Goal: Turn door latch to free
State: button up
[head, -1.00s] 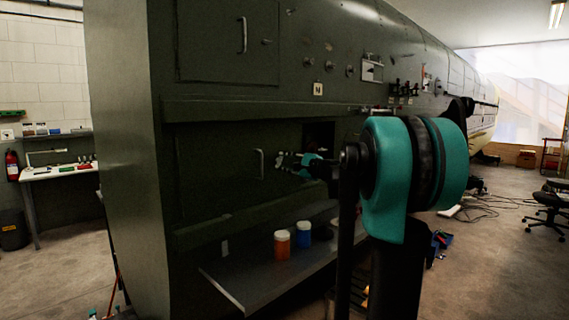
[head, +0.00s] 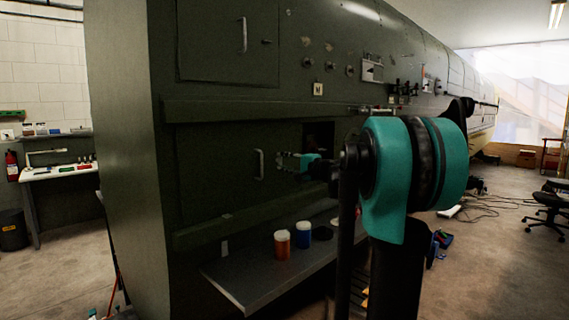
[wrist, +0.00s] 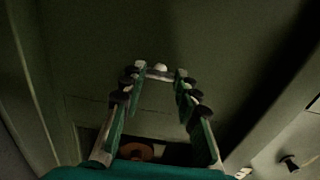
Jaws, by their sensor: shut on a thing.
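The lower door (head: 215,180) is a dark green panel in the fuselage side, flat in its frame, with a pale upright bar handle (head: 259,165). My gripper (head: 281,160) reaches in from the right, its tips at the door just right of that handle. In the wrist view my gripper (wrist: 160,74) is shut on a small pale latch (wrist: 160,68) between its fingertips. The fingers hide most of the latch, so I cannot tell its exact angle. In the head view the latch is too small to make out.
A dark opening (head: 318,137) lies right of the door. Below it a grey shelf (head: 237,276) juts out, holding an orange jar (head: 282,244) and a blue jar (head: 303,235). An upper door (head: 215,45) is flat in its frame. Open floor lies to the right.

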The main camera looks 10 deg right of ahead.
jog(key=o, duration=1.2)
jog(key=shift+c, duration=0.2)
jog(key=v, duration=1.2)
